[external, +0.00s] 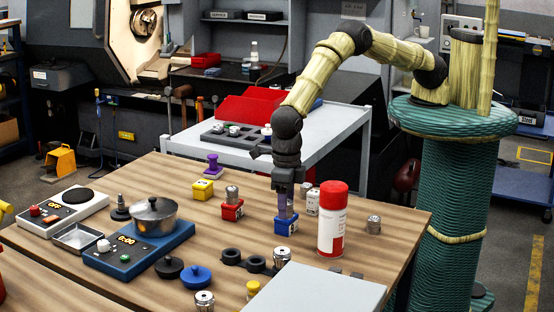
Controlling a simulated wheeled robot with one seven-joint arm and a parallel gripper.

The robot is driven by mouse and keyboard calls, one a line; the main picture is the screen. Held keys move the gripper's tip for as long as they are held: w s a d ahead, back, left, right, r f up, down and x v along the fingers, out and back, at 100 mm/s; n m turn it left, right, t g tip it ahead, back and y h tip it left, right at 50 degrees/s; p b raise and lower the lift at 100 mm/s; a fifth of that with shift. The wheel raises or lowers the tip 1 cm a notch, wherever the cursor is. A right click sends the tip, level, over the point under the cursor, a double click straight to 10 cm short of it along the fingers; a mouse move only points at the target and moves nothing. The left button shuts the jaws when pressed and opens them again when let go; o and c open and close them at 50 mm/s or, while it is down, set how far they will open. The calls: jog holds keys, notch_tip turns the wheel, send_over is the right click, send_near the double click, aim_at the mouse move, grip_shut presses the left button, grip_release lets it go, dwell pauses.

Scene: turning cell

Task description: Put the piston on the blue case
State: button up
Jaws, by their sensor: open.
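The blue case (286,226) stands on the wooden table, right of the middle. My gripper (285,203) points straight down just above it, with its fingers open. A dull purple-grey upright piece (284,208) shows between the fingers, at the top of the blue case. It may be the piston; the fingers partly hide it, and I cannot tell how it is seated. A red case (232,212) with a metal cylinder (232,194) on top stands to the left. A yellow case (203,190) stands farther left.
A red-and-white spray can (332,219) stands close to the right of my gripper. Black rings (256,264) and a grey box (322,290) lie in front. A pot (154,222) sits on a blue scale (137,258) at left.

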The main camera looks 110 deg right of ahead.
notch_tip(320, 180, up, 12)
jog(key=b, duration=0.3)
jog(key=shift+r, duration=0.1)
dwell(0.7)
jog(key=s+d+r+m+t, duration=0.1)
jog(key=s+d+r+m, duration=0.1)
jog(key=s+d+m, duration=0.45)
jog(key=s+d+r+m, duration=0.3)
jog(key=d+m, duration=0.5)
jog(key=d, duration=0.1)
jog(key=s+d+m, duration=0.6)
jog(key=s+m, duration=0.1)
jog(key=s, duration=0.2)
jog(key=s+d+m+t, duration=0.1)
jog(key=s+d+m, duration=0.4)
jog(key=s+m, duration=0.3)
jog(key=shift+s+d+f+t, duration=0.25)
jog(key=shift+s+d+t, duration=0.1)
jog(key=shift+s, duration=0.4)
